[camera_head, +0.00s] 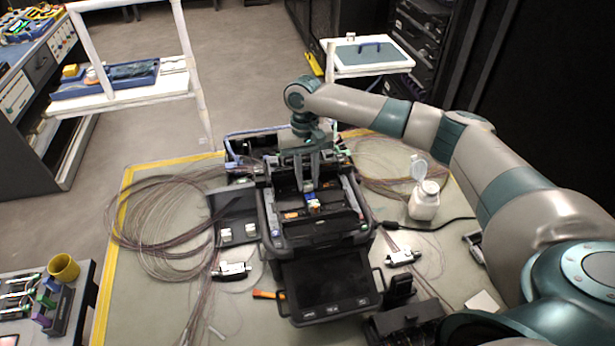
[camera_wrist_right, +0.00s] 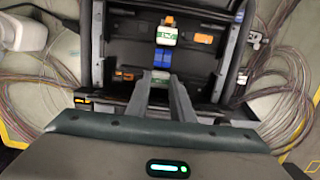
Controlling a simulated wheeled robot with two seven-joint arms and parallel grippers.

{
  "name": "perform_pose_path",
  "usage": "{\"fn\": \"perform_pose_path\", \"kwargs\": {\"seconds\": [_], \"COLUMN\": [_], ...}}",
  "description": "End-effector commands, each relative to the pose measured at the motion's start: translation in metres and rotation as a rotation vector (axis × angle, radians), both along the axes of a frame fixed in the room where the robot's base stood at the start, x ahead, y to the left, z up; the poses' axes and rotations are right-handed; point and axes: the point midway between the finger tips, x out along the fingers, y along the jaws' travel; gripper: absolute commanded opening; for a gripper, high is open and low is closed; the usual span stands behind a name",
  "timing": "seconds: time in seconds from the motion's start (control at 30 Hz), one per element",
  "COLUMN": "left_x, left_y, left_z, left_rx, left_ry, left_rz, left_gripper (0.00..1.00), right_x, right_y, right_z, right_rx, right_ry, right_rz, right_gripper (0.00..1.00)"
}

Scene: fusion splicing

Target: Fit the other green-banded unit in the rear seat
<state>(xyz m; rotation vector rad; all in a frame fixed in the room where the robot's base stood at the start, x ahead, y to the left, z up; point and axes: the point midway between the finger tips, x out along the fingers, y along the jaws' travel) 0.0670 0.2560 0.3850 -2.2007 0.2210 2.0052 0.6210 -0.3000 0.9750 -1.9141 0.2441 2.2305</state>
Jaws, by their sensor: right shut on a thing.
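My right gripper (camera_head: 308,187) reaches down into the open splicer (camera_head: 322,238). Its fingers are shut on a small unit (camera_wrist_right: 160,76), pale with a green band, mostly hidden between the fingertips. Something blue (camera_wrist_right: 161,58) lies just beyond the fingertips in the right wrist view. Another green-banded unit (camera_wrist_right: 166,34), white with an orange end, sits farther along the same line; it also shows in the head view (camera_head: 313,204). The rear seat is hidden by the fingers, and I cannot tell whether the held unit touches it. My left gripper is out of view.
Two white pieces (camera_head: 250,230) sit on a dark tray left of the splicer. Coiled fibres (camera_head: 150,225) lie on both sides. A white bottle (camera_head: 424,203) with an open lid stands at right. Small metal clamps (camera_head: 232,271) lie on the mat.

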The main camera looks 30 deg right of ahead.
Motion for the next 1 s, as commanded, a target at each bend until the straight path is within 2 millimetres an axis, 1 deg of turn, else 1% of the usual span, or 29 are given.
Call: {"fn": "perform_pose_path", "kwargs": {"seconds": [0.87, 0.9, 0.97, 1.0], "left_x": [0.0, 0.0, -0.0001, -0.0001], "left_y": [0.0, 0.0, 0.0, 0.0], "left_z": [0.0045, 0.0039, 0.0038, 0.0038], "left_rx": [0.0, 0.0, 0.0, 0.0], "left_ry": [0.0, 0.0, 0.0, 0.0], "left_rz": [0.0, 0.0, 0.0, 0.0], "left_gripper": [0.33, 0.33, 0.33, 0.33], "right_x": [0.0013, 0.0013, 0.0013, 0.0013], "right_y": [-0.0002, -0.0002, -0.0004, -0.0007], "right_z": [0.0001, -0.0004, -0.0005, -0.0006], "right_rx": [0.0, 0.0, -0.001, -0.001], "right_ry": [-0.004, -0.004, -0.004, -0.004], "right_rz": [0.0, 0.0, 0.0, -0.001], "right_gripper": [0.0, 0.28, 0.43, 0.43]}}
